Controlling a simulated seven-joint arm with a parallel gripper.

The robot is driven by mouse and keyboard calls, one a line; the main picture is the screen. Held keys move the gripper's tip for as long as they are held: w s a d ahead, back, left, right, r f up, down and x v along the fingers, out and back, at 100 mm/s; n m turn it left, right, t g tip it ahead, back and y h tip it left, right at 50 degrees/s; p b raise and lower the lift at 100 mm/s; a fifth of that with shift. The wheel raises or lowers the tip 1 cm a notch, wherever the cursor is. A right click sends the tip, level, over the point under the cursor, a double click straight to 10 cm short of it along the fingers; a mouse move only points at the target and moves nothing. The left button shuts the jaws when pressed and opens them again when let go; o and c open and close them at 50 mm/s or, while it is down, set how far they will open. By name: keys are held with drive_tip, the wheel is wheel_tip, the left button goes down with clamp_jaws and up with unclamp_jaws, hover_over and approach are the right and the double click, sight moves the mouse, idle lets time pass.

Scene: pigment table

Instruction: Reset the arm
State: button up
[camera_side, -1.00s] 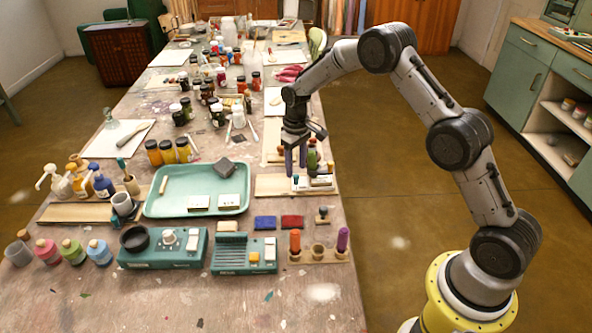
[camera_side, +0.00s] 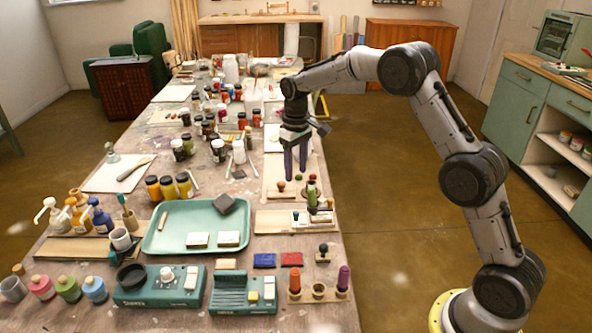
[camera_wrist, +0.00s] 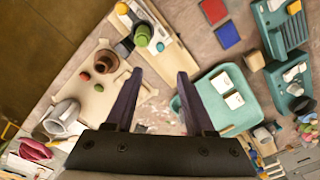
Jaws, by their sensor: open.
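My gripper (camera_side: 296,175) hangs pointing down above the right part of the table (camera_side: 225,268). In the wrist view my gripper (camera_wrist: 160,76) has its two dark fingers spread apart, with nothing between them. In the side view the fingertips are above and slightly left of a green bottle (camera_side: 312,198), apart from it. The bottle stands by a wooden board (camera_side: 270,222) with small items on it.
A teal tray (camera_side: 165,242) with white blocks lies left of my gripper. Teal devices (camera_side: 160,293), blue (camera_side: 264,260) and red (camera_side: 291,259) pads are in front. Many paint jars (camera_side: 168,188) crowd the table's middle and back. Open floor lies right of the table.

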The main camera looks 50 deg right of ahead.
drive_tip(key=s+a+r+t, duration=0.2)
drive_tip(key=s+r, duration=0.4)
drive_tip(key=r, duration=0.4)
drive_tip(key=s+a+r+t, duration=0.25)
drive_tip(key=s+r, duration=0.35)
drive_tip(key=r, duration=0.4)
drive_tip(key=s+a+r+t, duration=0.1)
drive_tip(key=s+a, duration=0.1)
drive_tip(key=s, duration=1.2)
drive_tip(key=s+f, duration=0.8)
drive_tip(key=s, duration=0.2)
drive_tip(key=shift+a, duration=0.3)
